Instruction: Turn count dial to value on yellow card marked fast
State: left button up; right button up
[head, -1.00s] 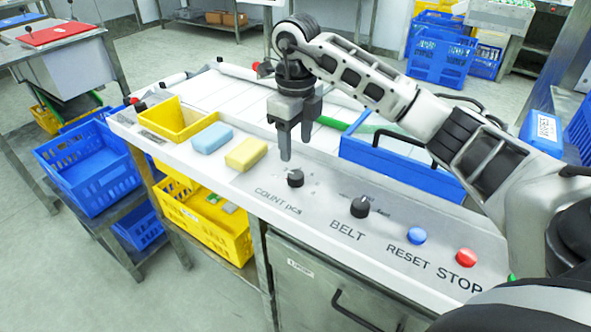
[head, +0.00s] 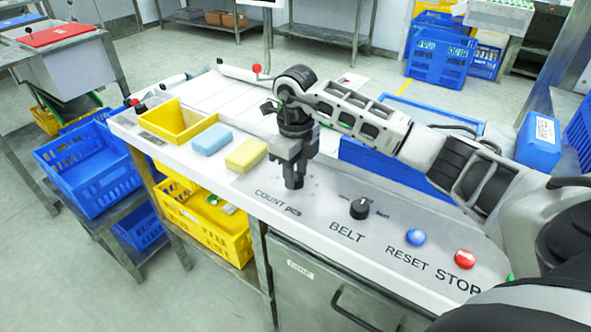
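The count dial, above the words "COUNT pcs" (head: 278,203) on the grey control panel, is now covered by my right gripper (head: 293,182). The gripper points straight down and its fingertips are at the dial's place. The fingers look close together, but I cannot tell whether they are shut on the dial. The scale marks around it are too small to read. The belt dial (head: 359,208) is a black knob to the right, above the word "BELT". I make out no yellow card with writing. My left gripper is not in view.
A blue reset button (head: 415,237) and a red stop button (head: 464,259) are on the panel's right. A yellow sponge (head: 246,155), a blue sponge (head: 212,139) and a yellow tray (head: 178,118) lie to the left. A blue bin (head: 375,167) stands behind the panel.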

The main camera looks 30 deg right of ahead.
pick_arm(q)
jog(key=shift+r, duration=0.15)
pick_arm(e)
jog(key=shift+r+m, duration=0.1)
jog(key=shift+m, duration=0.3)
jog(key=m, duration=0.3)
jog(key=shift+p, duration=0.4)
jog(key=m+p, duration=0.1)
jog(key=m, duration=0.3)
jog(key=shift+m, duration=0.3)
jog(key=m+p, duration=0.1)
jog(key=m, duration=0.5)
jog(key=shift+w+m+p, duration=0.1)
jog(key=shift+m+p, duration=0.25)
jog(key=shift+m, duration=0.05)
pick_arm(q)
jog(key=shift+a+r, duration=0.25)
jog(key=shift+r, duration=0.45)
pick_arm(e)
jog(key=shift+m, duration=0.3)
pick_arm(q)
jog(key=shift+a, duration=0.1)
pick_arm(e)
jog(key=o, duration=1)
